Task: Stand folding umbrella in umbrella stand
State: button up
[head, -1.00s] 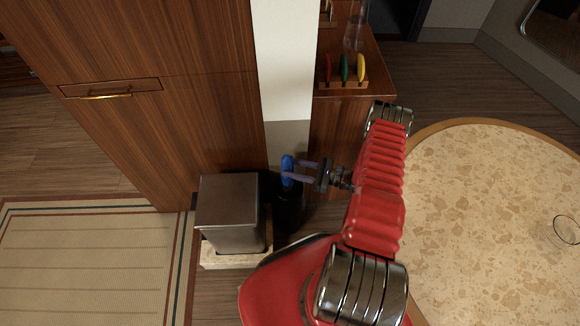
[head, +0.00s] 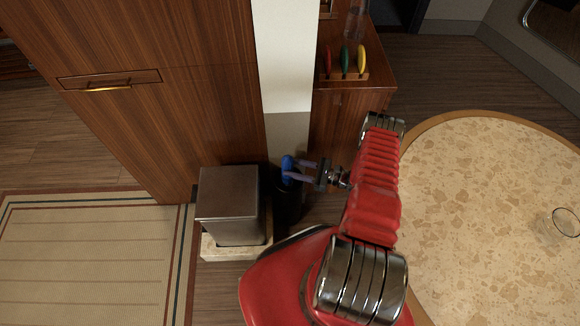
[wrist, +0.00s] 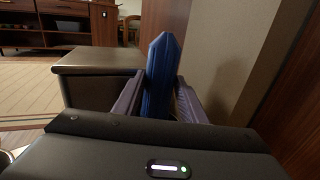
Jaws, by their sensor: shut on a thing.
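The blue folding umbrella (head: 287,164) is upright in my gripper (head: 290,172). In the wrist view the umbrella (wrist: 161,75) stands between the two purple-grey fingers (wrist: 163,100), which press on it from both sides. The dark, round umbrella stand (head: 291,207) is on the floor directly below my gripper in the head view. The umbrella's lower end is hidden, so I cannot tell whether it is inside the stand or above it.
A grey metal bin (head: 229,200) on a pale base (head: 228,250) is just left of the stand. A pale wall column (head: 286,90) and wooden cabinet (head: 345,125) rise behind. A round table (head: 480,220) with a glass (head: 566,222) fills the right side.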

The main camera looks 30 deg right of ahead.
jog(key=shift+f, duration=0.1)
jog(key=o, duration=1.4)
jog(key=shift+c, duration=0.2)
jog(key=shift+r, duration=4.95)
